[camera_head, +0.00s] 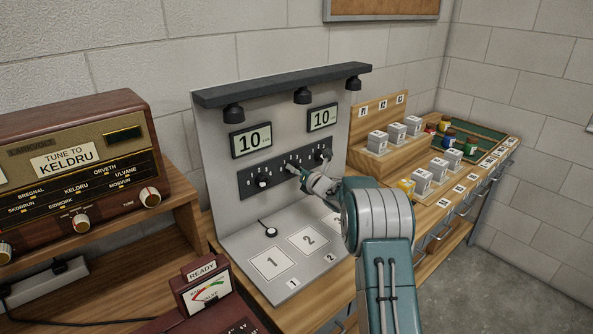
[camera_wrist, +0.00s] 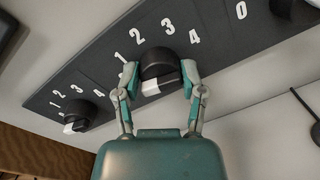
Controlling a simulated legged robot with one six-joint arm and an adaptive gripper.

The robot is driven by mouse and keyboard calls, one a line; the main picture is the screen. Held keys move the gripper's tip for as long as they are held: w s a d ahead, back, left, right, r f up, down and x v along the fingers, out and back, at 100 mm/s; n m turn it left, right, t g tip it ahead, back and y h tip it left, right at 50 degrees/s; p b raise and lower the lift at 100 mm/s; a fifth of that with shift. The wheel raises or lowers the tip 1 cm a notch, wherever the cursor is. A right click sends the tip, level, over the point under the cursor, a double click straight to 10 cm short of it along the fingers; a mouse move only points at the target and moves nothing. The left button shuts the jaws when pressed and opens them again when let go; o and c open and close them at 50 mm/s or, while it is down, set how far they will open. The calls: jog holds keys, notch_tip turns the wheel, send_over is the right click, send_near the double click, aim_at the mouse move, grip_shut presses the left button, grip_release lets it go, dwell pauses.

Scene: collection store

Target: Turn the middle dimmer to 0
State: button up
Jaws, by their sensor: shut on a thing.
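A dark dimmer panel (camera_head: 277,176) with three round knobs is on the upright grey board. In the wrist view, the middle dimmer knob (camera_wrist: 158,67) is black with a white mark on its lower side. The digits 1 to 4 show on the panel above it; its 0 cannot be made out. My gripper (camera_wrist: 160,80) is shut on this knob, one finger on each side. In the head view, my gripper (camera_head: 297,172) reaches the panel's middle and largely hides that knob. The left knob (camera_wrist: 77,115) and right knob (camera_wrist: 294,10) stand clear of the fingers.
Numbered white plates (camera_head: 272,262) lie on the base below. A radio (camera_head: 75,165) and a meter box (camera_head: 205,290) stand left. Grey blocks (camera_head: 397,132) stand right.

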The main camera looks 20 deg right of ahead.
jog(key=shift+a+f, duration=0.1)
jog(key=shift+f, duration=0.45)
jog(key=o, duration=1.1)
jog(key=shift+o, duration=0.2)
jog(key=shift+r, duration=0.2)
jog(key=shift+r, duration=0.1)
jog(key=shift+s+r, duration=0.1)
jog(key=shift+s, duration=0.15)
jog(key=v, duration=1.1)
jog(key=shift+s, duration=0.2)
